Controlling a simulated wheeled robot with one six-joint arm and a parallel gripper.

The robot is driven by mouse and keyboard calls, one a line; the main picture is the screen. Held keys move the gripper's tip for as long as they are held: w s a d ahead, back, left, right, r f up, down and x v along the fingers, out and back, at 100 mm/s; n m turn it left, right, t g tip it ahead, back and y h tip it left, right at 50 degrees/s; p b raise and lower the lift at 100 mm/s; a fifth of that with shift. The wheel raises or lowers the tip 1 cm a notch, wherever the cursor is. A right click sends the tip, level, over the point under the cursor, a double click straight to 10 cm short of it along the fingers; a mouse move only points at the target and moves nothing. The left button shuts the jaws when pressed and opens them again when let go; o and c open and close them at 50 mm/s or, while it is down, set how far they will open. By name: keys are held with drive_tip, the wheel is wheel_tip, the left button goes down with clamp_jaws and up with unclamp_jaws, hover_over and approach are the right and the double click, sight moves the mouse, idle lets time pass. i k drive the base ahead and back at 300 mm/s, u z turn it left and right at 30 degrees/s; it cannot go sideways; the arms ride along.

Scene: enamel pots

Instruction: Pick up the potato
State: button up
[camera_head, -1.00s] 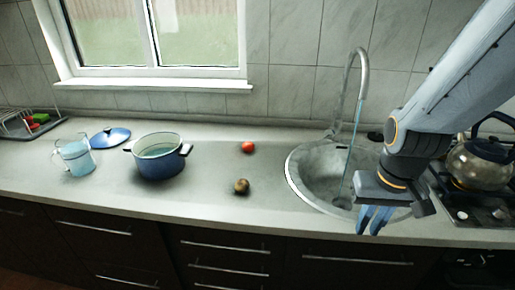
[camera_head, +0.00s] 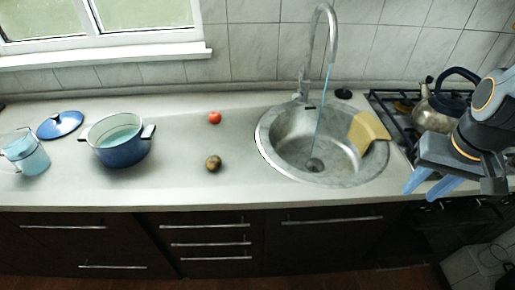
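The potato (camera_head: 213,163), small, round and brown, lies on the grey countertop near its front, left of the sink. My gripper (camera_head: 425,188) hangs at the right, in front of the stove, far to the right of the potato. Its two light blue fingers point down and left with a gap between them, and nothing shows between them. The potato is in full view.
A red tomato (camera_head: 214,117) lies behind the potato. A blue pot (camera_head: 122,150), its lid (camera_head: 60,125) and a pitcher (camera_head: 27,157) stand to the left. The sink (camera_head: 268,150) has running water and a yellow board (camera_head: 368,131). A kettle (camera_head: 437,112) sits on the stove.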

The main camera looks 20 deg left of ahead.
sight(214, 163)
drive_tip(key=z, duration=1.4)
drive_tip(key=k, duration=1.2)
drive_tip(key=u, duration=3.25)
